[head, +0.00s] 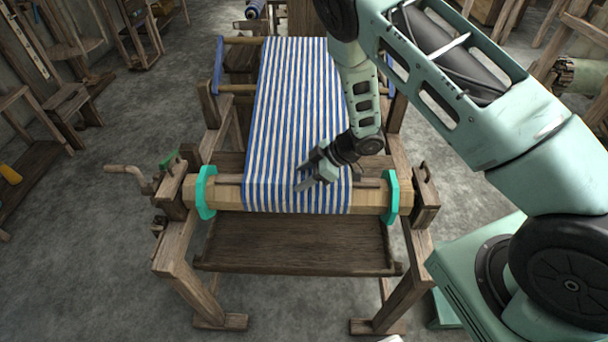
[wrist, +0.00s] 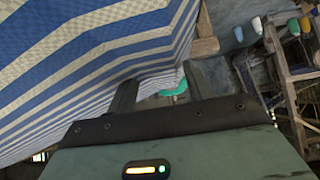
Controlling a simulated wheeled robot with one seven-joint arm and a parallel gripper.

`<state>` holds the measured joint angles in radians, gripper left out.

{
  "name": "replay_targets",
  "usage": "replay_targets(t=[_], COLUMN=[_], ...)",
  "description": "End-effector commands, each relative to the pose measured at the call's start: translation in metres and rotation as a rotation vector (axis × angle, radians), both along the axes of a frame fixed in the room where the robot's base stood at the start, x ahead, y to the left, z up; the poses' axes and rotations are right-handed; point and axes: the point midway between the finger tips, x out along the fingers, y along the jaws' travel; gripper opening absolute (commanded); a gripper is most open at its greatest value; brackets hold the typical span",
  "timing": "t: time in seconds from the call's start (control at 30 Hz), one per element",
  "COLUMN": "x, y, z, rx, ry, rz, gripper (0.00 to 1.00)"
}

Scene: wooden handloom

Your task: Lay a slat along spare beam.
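The loom's front wooden beam (head: 230,197) lies across the loom with a teal disc at each end, the left one (head: 206,192) and the right one (head: 391,197). Blue-and-white striped cloth (head: 290,110) runs down the loom and over the beam's middle. Dark thin strips show along the beam on either side of the cloth; I cannot tell whether they are a slat. My gripper (head: 308,176) is over the cloth just above the beam. In the wrist view its two fingers (wrist: 158,92) stand apart with nothing held between them. I cannot identify a separate spare beam.
A wooden crank (head: 132,178) sticks out at the loom's left. A dark board (head: 295,245) spans the loom below the beam. Stools, frames and racks stand along both sides, including a wooden rack (wrist: 290,75) in the wrist view. The floor at left (head: 90,250) is clear.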

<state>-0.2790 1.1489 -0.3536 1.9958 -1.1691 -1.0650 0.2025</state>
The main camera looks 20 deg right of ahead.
Motion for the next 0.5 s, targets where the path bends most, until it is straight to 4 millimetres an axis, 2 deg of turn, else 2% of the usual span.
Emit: replay_targets(t=[0.27,0.37,0.5], x=[0.0,-0.002,-0.009], y=[-0.002,-0.009,-0.027], z=[0.002,0.008,0.027], rx=[0.0,-0.001,0.0], ry=[0.0,-0.001,-0.003], rz=[-0.001,-0.001,-0.006], gripper=[0.52,0.52,0.52])
